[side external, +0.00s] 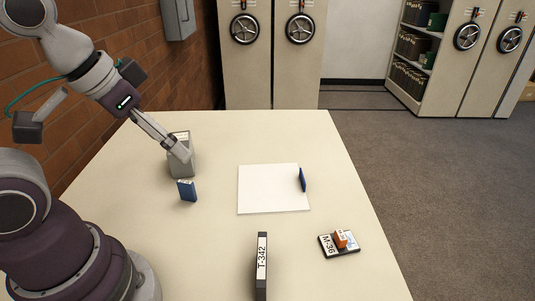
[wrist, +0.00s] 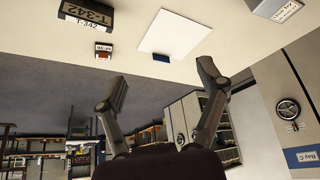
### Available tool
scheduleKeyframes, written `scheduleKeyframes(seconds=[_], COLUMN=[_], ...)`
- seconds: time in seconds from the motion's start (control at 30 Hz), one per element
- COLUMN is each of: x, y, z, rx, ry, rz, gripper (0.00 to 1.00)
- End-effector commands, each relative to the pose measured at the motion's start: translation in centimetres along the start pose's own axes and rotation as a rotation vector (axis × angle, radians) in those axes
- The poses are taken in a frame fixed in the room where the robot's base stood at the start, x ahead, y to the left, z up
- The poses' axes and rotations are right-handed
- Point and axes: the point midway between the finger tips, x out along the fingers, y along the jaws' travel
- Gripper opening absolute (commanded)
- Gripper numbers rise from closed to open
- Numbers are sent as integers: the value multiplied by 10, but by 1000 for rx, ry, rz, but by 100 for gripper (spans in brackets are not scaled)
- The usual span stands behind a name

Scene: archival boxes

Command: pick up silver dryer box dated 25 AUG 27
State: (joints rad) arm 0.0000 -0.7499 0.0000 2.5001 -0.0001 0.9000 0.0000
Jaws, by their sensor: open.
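A grey, silver-looking box (side external: 183,167) with a pale label on top stands at the left of the table. I take it as the dryer box, but its date is not readable. It also shows at the top right edge of the wrist view (wrist: 268,7), partly cut off, with the label writing too small to read. My gripper (side external: 184,151) is tilted down and overlaps the box's upper part in the side view; I cannot tell whether they touch. In the wrist view my gripper (wrist: 164,75) has its fingers spread wide with nothing between them.
A small blue box (side external: 187,190) stands just in front of the grey box. A dark T-342 box (side external: 262,265) and a flat M-36 case (side external: 326,246) with an orange piece (side external: 341,239) are nearer.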

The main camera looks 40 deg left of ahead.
Motion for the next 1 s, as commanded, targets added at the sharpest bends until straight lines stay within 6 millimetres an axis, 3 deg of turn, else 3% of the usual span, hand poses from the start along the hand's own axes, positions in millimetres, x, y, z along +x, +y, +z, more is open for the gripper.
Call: scheduleKeyframes(seconds=[0.1, 0.37, 0.5, 0.57, 0.73, 0.9, 1.0], x=[0, 0, 7, 15, 60, 107, 122], y=[0, 0, -13, -29, -100, -173, -198], z=[0, 0, -16, -30, -63, -59, -51], rx=[0, -1, -99, -200, -542, -804, -881], ry=[0, 0, -19, -35, -69, -87, -89], rz=[0, 0, -33, -69, -216, -361, -411], gripper=[89, 89, 89, 89, 89, 89, 89])
